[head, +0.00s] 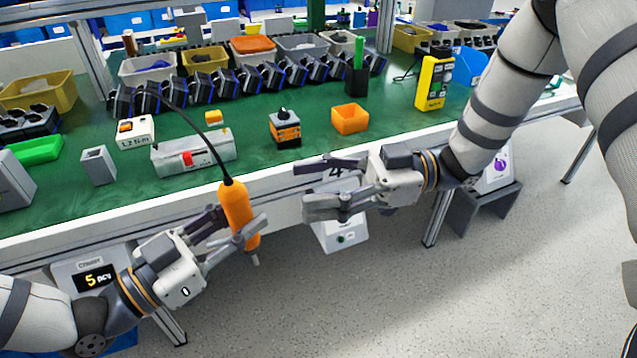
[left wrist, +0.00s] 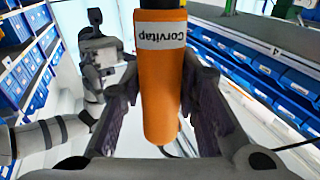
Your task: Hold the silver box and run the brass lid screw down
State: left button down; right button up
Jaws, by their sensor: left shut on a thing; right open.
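A silver-grey box (head: 215,153) lies on the green bench mat at left centre, with a red part (head: 187,158) on its front. No brass screw can be made out on it. My left gripper (head: 238,225) is shut on an orange powered screwdriver (head: 236,203), held in front of the bench edge with its bit down and a cable at its top. The screwdriver (left wrist: 160,90) also shows between the fingers in the left wrist view, labelled Corvitap. My right gripper (head: 303,190) is open and empty by the bench's front edge, right of the box.
A black-and-orange switch block (head: 285,129) and an orange bin (head: 350,119) stand right of the box. A white 1.2 N·m unit (head: 136,131) and a grey open holder (head: 98,165) stand left. Dark parts and bins line the back. The mat's front middle is clear.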

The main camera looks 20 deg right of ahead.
aim_at(228, 198)
pick_arm(q)
jog(key=shift+r, duration=0.1)
pick_arm(e)
jog(key=x, duration=1.1)
jog(key=shift+a, duration=0.35)
jog(key=shift+c, duration=0.6)
grip_shut()
pick_arm(q)
jog(key=c, duration=1.2)
grip_release()
jog(key=shift+o, duration=0.2)
